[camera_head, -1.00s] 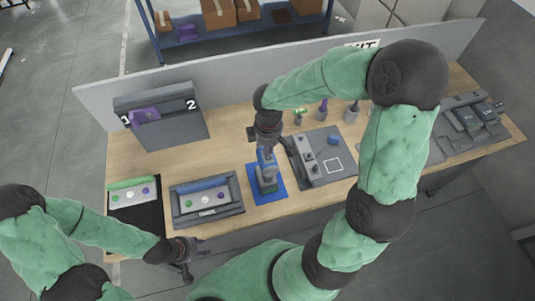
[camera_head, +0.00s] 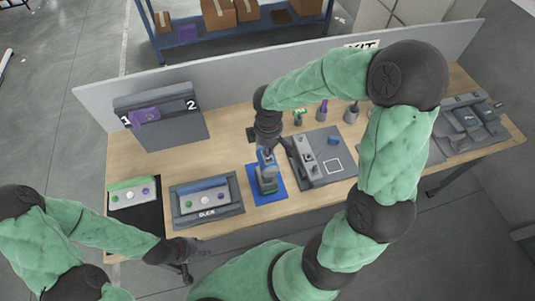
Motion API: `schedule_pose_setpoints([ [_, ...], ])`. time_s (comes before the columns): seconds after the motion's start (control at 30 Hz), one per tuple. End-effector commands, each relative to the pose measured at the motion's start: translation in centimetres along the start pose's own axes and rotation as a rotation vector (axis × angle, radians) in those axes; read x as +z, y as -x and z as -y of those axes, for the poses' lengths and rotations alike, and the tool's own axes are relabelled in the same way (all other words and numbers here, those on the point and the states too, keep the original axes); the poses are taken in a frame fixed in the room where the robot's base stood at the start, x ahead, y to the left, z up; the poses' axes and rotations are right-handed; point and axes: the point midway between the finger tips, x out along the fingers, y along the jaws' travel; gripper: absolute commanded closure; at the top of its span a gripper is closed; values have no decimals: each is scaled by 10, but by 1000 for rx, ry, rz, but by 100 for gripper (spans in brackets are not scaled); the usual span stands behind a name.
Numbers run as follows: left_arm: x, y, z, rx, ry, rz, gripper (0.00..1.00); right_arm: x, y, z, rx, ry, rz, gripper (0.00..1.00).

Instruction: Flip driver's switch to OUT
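A blue and grey driver (camera_head: 267,182) stands upright on a blue mat (camera_head: 279,194) near the middle of the table. Its switch is too small to make out, and its top is partly hidden by my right gripper. My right gripper (camera_head: 268,150) points down from above at the top of the driver. Its fingertips are small and dark there, so I cannot tell whether they touch it or how far they are closed. My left gripper (camera_head: 197,262) is open and empty in front of the table's front edge, at the lower left, away from the driver.
Left of the mat is a grey tray (camera_head: 207,215) with coloured buttons, with another button panel (camera_head: 133,195) further left. A grey fixture plate (camera_head: 335,146) lies close right of the driver. A numbered stand (camera_head: 165,122) is at the back left. A low grey wall (camera_head: 240,80) borders the back.

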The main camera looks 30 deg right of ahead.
Motion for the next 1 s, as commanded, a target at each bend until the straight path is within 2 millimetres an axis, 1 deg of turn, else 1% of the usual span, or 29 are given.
schedule_pose_setpoints([
  [1.0, 0, -9, 3, 0, 0, 0, 60, 0, -12, 0, 0, 0, 0, 100],
])
